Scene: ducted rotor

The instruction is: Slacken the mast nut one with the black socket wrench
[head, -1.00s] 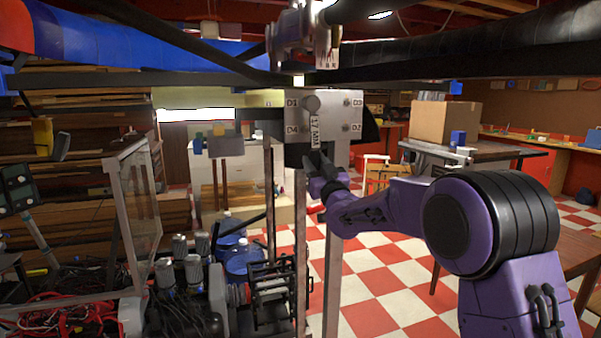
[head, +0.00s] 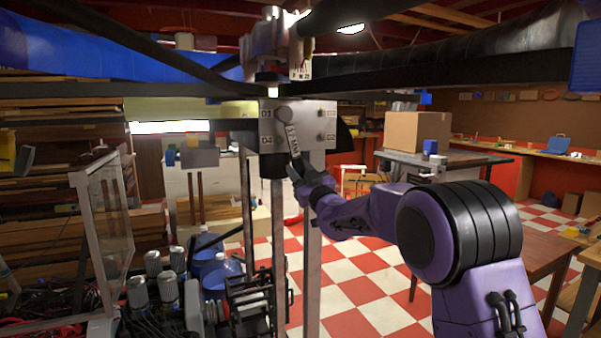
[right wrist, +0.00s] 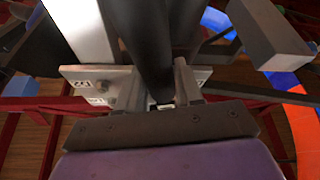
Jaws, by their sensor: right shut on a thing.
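A pale metal plate (head: 312,127) on the mast bears four corner labels, D1 to D4. The socket wrench (head: 293,137), with a "17 MM" tag, has its round head over the nut position beside D1. Its handle hangs down, its lower end leaning a little right. My right gripper (head: 297,170) is shut on the lower handle, just below the plate. The nut under the head is hidden. In the right wrist view the plate (right wrist: 75,75) and a bolt show left of my right gripper (right wrist: 160,98). My left gripper is out of view.
Dark rotor arms and a blue duct (head: 110,52) run across above the plate. A clear framed panel (head: 105,225) and machinery stand at left. A cardboard box (head: 416,131) sits on a table at right. The checkered floor (head: 355,275) behind is open.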

